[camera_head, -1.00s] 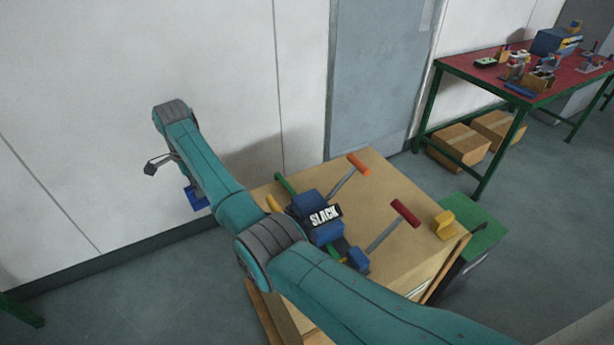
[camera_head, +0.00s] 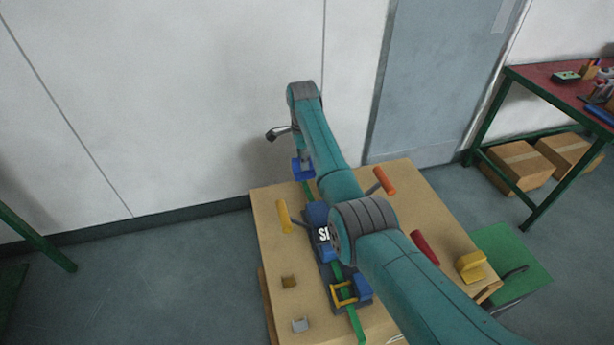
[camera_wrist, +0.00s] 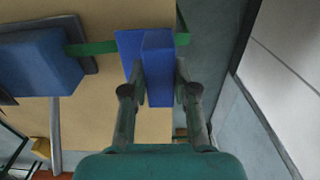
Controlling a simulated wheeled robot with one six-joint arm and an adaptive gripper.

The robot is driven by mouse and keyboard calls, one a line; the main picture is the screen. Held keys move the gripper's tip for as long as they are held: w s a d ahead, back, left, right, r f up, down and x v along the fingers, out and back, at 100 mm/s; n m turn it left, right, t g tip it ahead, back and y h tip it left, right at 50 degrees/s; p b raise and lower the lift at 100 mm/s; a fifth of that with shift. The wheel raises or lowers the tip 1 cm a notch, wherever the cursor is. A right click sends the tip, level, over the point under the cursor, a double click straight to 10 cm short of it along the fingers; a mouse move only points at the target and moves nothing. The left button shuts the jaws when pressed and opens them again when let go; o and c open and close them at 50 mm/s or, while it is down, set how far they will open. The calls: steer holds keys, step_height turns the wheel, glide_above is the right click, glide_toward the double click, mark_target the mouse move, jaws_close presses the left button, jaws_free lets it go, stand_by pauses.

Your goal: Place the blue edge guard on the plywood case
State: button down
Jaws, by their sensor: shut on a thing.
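The blue edge guard (camera_head: 303,170) is held in my gripper above the far edge of the plywood case (camera_head: 268,240). In the wrist view the guard (camera_wrist: 157,62) is between my gripper's two fingers (camera_wrist: 158,90), which are shut on it. It overlaps the green strap (camera_wrist: 92,47) near the edge of the case's tan top (camera_wrist: 100,115). I cannot tell whether the guard touches the strap or the case. In the head view the green strap (camera_head: 356,324) runs along the top, partly hidden by my arm.
A blue tensioner (camera_head: 316,214) with a partly hidden sign sits on the case. Yellow (camera_head: 284,216), orange (camera_head: 384,181) and red (camera_head: 425,247) handles stand around it. A yellow guard (camera_head: 471,265) lies at the right. A wall (camera_head: 180,100) is close behind; a red-topped bench (camera_head: 545,78) stands right.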

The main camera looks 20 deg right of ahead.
steer(key=shift+a+f, duration=0.1)
steer(key=shift+f, duration=2.9)
steer(key=shift+f, duration=0.15)
steer(key=c, duration=0.9)
jaws_free()
step_height(320, 180, up, 12)
steer(key=shift+r, duration=0.15)
